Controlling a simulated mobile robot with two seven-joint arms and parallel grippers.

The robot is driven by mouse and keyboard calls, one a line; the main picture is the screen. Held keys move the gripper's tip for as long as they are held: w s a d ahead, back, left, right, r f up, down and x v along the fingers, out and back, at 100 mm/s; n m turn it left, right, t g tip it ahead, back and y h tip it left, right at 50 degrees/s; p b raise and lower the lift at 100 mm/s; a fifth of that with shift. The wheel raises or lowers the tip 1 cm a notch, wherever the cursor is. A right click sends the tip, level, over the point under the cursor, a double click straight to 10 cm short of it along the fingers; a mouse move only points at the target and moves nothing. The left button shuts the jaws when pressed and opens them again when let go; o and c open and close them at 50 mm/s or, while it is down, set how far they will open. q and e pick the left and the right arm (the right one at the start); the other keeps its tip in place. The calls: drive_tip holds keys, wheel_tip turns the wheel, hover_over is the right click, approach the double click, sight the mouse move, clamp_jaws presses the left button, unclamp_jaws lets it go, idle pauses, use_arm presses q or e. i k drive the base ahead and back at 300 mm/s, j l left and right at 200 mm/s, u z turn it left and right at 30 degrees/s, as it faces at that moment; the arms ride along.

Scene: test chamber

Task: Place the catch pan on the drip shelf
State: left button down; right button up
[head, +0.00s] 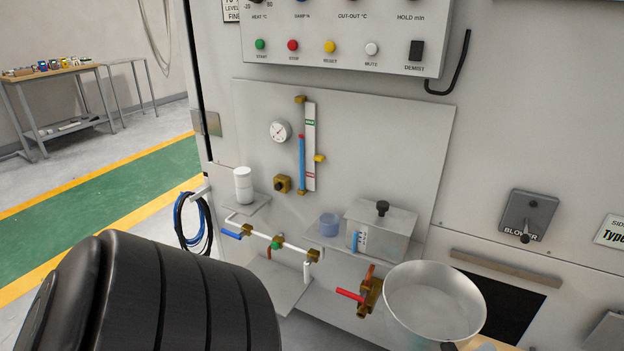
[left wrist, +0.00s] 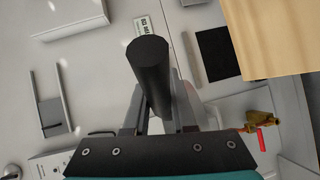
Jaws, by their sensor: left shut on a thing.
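The catch pan (head: 433,305), a round silver metal pan with an open top, is at the lower right of the head view, in front of the panel and right of the red-handled brass valve (head: 368,293). A dark piece shows at its near edge. The low drip shelf (head: 272,284) juts from the panel beneath the valves; the pan hides part of the area to its right. In the left wrist view my left gripper (left wrist: 160,115) is shut on a black cylindrical handle (left wrist: 148,58), apparently the pan's. My right gripper is not in view.
Pipes with small valves (head: 276,242) run above the drip shelf. A wooden surface (left wrist: 265,38) is close by in the wrist view. A blue cable coil (head: 194,222) hangs left.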

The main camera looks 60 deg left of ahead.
sight(273, 294)
drive_tip(key=k+j, duration=0.45)
drive_tip(key=j, duration=0.3)
drive_tip(key=k+j, duration=0.5)
drive_tip(key=j, duration=0.25)
drive_tip(key=k+j+u, duration=0.1)
drive_tip(key=k+j, duration=0.35)
drive_tip(key=j, duration=0.3)
